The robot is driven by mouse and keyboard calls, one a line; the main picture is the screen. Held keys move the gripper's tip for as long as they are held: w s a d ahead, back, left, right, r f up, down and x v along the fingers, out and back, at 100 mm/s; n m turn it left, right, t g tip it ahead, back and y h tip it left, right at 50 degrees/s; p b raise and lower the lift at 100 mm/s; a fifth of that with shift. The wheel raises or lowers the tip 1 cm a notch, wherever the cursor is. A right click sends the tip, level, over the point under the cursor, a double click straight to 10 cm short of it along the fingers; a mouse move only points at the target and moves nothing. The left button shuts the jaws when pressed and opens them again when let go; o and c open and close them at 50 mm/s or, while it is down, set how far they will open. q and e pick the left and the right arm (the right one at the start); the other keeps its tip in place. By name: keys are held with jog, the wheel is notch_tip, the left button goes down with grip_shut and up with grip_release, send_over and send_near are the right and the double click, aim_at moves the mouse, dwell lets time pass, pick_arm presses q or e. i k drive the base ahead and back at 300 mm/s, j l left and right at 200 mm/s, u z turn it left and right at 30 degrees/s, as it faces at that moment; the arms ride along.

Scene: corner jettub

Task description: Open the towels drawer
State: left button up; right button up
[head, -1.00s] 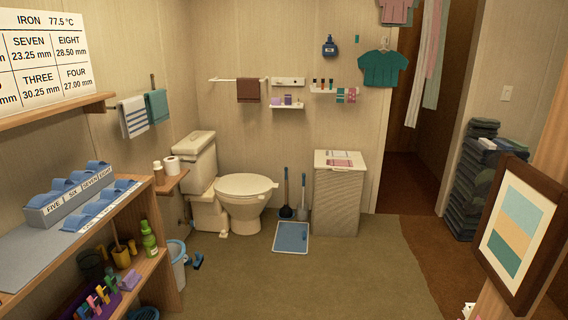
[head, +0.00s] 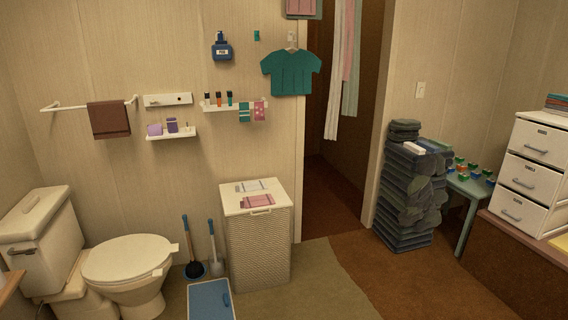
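A white cabinet with several stacked drawers (head: 532,172) stands at the right edge of the head view, on a brown wooden surface. Each drawer front has a metal handle and a small label too small to read, so I cannot tell which is the towels drawer. The drawers look shut. The cabinet's right side is cut off by the picture edge. Neither of my grippers is in view.
A tall dark stone-like stack (head: 408,195) and a small teal table (head: 470,188) with coloured pieces stand left of the cabinet. A wicker hamper (head: 257,245), a toilet (head: 128,262) and a blue mat (head: 210,300) are further left. Brown floor is open in front.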

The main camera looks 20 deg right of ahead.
aim_at(541, 182)
jog(key=i+l+z, duration=0.2)
jog(key=i+z, duration=0.2)
jog(key=i+l+z, duration=0.1)
jog(key=i+z, duration=0.2)
jog(key=z, duration=0.15)
jog(key=i+z, duration=0.4)
jog(key=i+j+z, duration=0.15)
jog(key=i+z, duration=0.15)
jog(key=z, duration=0.15)
jog(key=i+j+z, duration=0.25)
jog(key=z, duration=0.15)
jog(key=i+l+z, duration=0.4)
jog(key=i, duration=0.55)
jog(key=i+z, duration=0.45)
jog(key=i, duration=0.55)
